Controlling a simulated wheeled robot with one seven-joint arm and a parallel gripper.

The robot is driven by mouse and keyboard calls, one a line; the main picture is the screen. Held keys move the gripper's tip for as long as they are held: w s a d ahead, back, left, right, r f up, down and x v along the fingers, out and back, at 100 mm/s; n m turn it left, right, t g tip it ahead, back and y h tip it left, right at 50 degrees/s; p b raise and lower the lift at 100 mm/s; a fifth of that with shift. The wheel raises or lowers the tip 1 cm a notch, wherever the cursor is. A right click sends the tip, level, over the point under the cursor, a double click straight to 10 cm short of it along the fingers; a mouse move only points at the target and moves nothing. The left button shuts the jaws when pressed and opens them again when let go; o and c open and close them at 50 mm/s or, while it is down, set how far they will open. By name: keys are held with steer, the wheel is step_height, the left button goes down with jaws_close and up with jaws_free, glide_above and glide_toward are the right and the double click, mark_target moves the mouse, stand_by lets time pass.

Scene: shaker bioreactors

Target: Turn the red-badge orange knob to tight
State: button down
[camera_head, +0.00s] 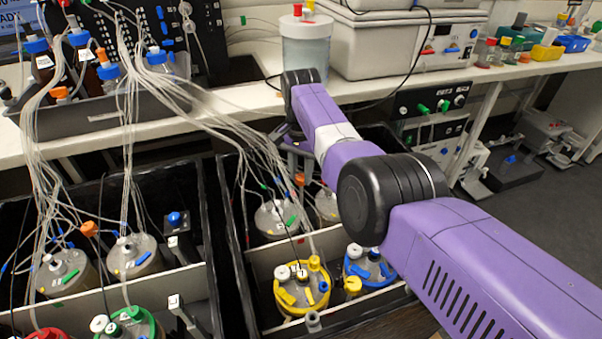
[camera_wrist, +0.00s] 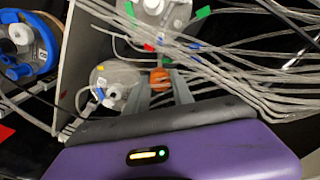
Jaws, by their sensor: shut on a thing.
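An orange knob (camera_wrist: 160,78) sits between the two grey fingers of my gripper (camera_wrist: 160,90) in the wrist view, and the gripper is shut on it. In the head view the orange knob (camera_head: 299,179) shows small beneath my wrist, among clear tubes. A small red mark (camera_wrist: 149,47) lies just above the knob in the wrist view; I cannot tell whether it is the badge. The knob's tightness cannot be seen. Another orange knob (camera_head: 89,229) stands over the left box, away from my gripper.
Grey-lidded vessels (camera_head: 275,218) stand near the knob, with yellow-ringed (camera_head: 303,310) and blue-ringed (camera_head: 385,272) vessels in front. Clear tubes (camera_wrist: 225,65) run close by my fingers. A divider (camera_wrist: 82,70) and the white bench (camera_head: 235,98) bound the space.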

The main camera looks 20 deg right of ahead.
steer(key=shift+m, duration=0.9)
steer(key=c, duration=1.1)
jaws_free()
steer(key=shift+r, duration=0.1)
steer(key=shift+r+p, duration=0.55)
steer(key=shift+r, duration=3.2)
